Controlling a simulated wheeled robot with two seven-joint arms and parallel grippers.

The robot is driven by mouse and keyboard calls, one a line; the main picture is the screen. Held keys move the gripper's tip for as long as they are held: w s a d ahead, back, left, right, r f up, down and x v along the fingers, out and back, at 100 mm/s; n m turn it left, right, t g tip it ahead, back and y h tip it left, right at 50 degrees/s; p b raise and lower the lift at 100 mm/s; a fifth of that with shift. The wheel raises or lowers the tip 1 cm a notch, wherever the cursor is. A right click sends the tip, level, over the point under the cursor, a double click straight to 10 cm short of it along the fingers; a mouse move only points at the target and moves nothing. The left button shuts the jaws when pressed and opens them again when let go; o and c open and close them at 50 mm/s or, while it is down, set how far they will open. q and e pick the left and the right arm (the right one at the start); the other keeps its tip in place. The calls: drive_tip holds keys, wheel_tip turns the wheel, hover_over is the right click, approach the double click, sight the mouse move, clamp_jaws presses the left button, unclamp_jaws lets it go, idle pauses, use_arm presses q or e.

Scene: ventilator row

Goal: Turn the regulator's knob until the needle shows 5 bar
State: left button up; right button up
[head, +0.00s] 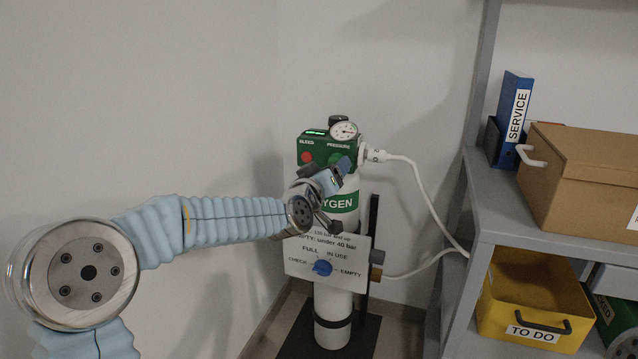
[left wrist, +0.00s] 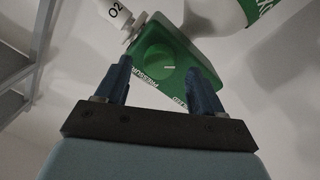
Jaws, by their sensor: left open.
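The green regulator (head: 315,147) sits on top of a white oxygen cylinder (head: 332,300). Its round white gauge (head: 344,131) faces me at the upper right; the needle is too small to read. In the left wrist view the regulator's round green knob (left wrist: 157,58) has a pale mark and lies ahead of the fingers. My left gripper (head: 342,167) is open in front of the regulator's lower right. In the left wrist view its blue fingers (left wrist: 159,68) appear on either side of the knob; I cannot tell whether they touch it. My right gripper is out of view.
A white sign with a blue dial (head: 322,268) hangs on the cylinder below my arm. A white hose (head: 418,185) runs from the regulator towards the grey shelf (head: 478,200). The shelf holds a cardboard box (head: 580,175), a blue binder (head: 513,115) and a yellow bin (head: 530,300).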

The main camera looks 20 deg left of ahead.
use_arm(q)
drive_tip(key=s+a+b, duration=0.1)
drive_tip(key=s, duration=1.1)
drive_tip(key=shift+s+b, duration=0.2)
drive_tip(key=shift+b, duration=0.15)
drive_tip(key=shift+f, duration=0.1)
drive_tip(key=d+f+m+g+h+p, duration=0.15)
drive_tip(key=f+g, duration=0.25)
drive_tip(key=f, duration=1.1)
drive_tip(key=d+f+g+p, duration=0.1)
drive_tip(key=d+f+g, duration=0.25)
drive_tip(key=f, duration=1.05)
drive_tip(key=s+d+f+g, duration=0.1)
drive_tip(key=s+f+g, duration=0.2)
drive_tip(key=s+f, duration=0.4)
drive_tip(key=s+d+f+m+g+p, duration=0.1)
drive_tip(key=s+d+f+g, duration=0.1)
drive_tip(key=s+f, duration=0.6)
drive_tip(key=s+d+f+g+p, duration=0.1)
drive_tip(key=s+f+g, duration=0.4)
drive_tip(key=s+f, duration=0.3)
drive_tip(key=shift+s+d+m+h, duration=0.35)
drive_tip(key=shift+s+h, duration=0.1)
drive_tip(key=shift+s, duration=0.15)
drive_tip(key=shift+r, duration=0.1)
